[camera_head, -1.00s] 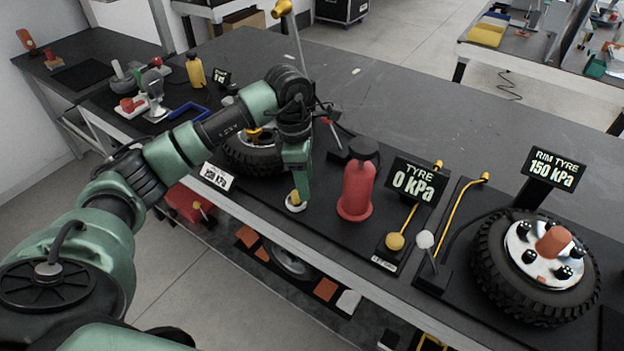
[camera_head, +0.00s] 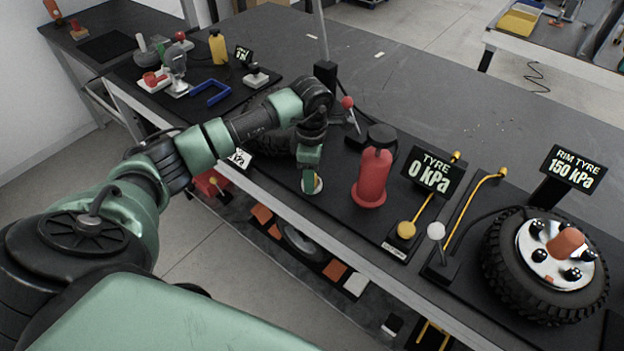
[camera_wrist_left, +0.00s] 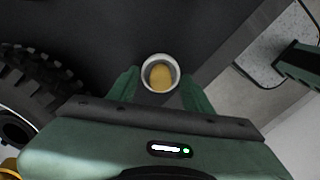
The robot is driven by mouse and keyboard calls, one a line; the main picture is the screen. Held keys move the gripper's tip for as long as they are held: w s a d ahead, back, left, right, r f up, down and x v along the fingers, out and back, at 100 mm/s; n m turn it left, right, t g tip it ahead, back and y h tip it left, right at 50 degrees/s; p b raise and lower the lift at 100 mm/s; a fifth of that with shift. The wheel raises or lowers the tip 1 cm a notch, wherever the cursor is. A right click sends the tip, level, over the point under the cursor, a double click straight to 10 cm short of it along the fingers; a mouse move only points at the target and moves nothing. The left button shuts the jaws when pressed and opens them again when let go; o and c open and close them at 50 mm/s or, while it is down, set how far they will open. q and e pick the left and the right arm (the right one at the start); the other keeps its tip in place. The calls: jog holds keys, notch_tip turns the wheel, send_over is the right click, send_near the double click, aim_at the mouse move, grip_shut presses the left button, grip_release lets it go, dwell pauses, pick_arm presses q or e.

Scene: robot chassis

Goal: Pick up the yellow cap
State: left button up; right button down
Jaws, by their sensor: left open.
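The yellow cap (camera_wrist_left: 161,77) sits inside a round white cup-like holder (camera_wrist_left: 147,70) in the left wrist view. In the head view the white holder (camera_head: 314,187) stands near the front edge of the bench, and my gripper hides most of the cap. My left gripper (camera_head: 311,178) points down just over the holder. In the wrist view the left gripper (camera_wrist_left: 160,82) is open, with one green finger on each side of the holder and cap. Nothing is gripped. I cannot tell the exact height gap. My right gripper is not in view.
A red bottle-shaped object (camera_head: 373,177) stands right of my gripper. A red-knobbed lever (camera_head: 348,104) is behind it. A tyre (camera_wrist_left: 38,78) lies to the left in the wrist view. Another tyre (camera_head: 500,258) and pressure signs stand at right. The back of the bench is clear.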

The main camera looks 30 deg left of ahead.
pick_arm(q)
jog(key=c, duration=0.8)
grip_shut()
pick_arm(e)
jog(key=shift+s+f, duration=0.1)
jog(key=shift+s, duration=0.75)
pick_arm(q)
jog(key=shift+r, duration=0.1)
